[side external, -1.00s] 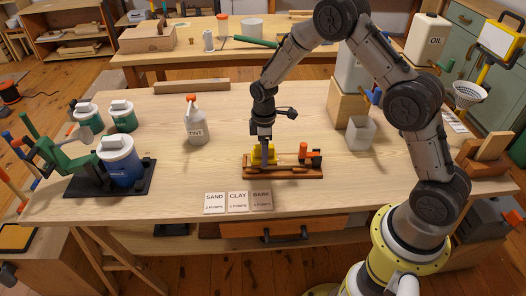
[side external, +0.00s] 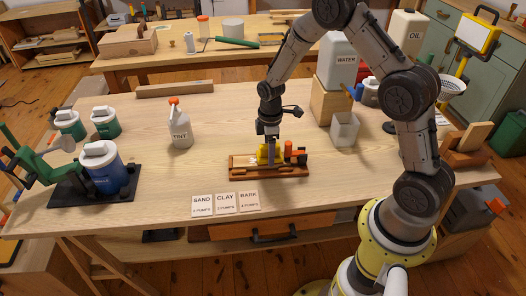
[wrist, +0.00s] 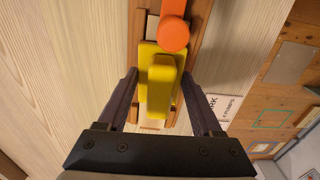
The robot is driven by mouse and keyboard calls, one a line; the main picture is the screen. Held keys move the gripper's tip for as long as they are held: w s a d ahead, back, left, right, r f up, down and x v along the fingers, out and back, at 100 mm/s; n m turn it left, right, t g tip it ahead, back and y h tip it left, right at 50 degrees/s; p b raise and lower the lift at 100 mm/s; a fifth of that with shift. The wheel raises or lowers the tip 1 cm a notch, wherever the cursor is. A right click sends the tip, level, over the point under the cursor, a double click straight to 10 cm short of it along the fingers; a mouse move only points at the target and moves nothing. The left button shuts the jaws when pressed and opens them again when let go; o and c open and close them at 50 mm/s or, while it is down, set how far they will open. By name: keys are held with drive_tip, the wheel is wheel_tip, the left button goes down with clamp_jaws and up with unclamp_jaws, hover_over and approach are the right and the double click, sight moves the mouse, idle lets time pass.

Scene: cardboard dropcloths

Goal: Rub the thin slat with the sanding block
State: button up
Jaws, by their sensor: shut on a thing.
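The yellow sanding block (wrist: 158,95) is in my gripper (wrist: 160,76), whose fingers stand on both sides of its raised grip. In the side view the block (side external: 263,155) sits low over the brown wooden holder (side external: 270,175), below my gripper (side external: 270,157). The thin slat (wrist: 152,28) is pale and lies along the holder. The block covers its middle, and only short pale parts show beyond it. I cannot tell for certain whether the block presses on the slat. The orange clamp (wrist: 173,35) is at one end of the holder, close to the block.
Three cards (side external: 225,203) lie in front of the holder. A blue-labelled jar (side external: 105,170) is on a black base at far left. The table between is clear.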

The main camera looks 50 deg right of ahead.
sight(249, 161)
drive_tip(key=shift+s+d, duration=0.2)
drive_tip(key=shift+s, duration=0.05)
drive_tip(key=shift+w+a, duration=0.1)
drive_tip(key=shift+a, duration=0.05)
drive_tip(key=shift+w+a, duration=2.25)
drive_tip(key=shift+w, duration=0.3)
drive_tip(key=shift+r, duration=3.05)
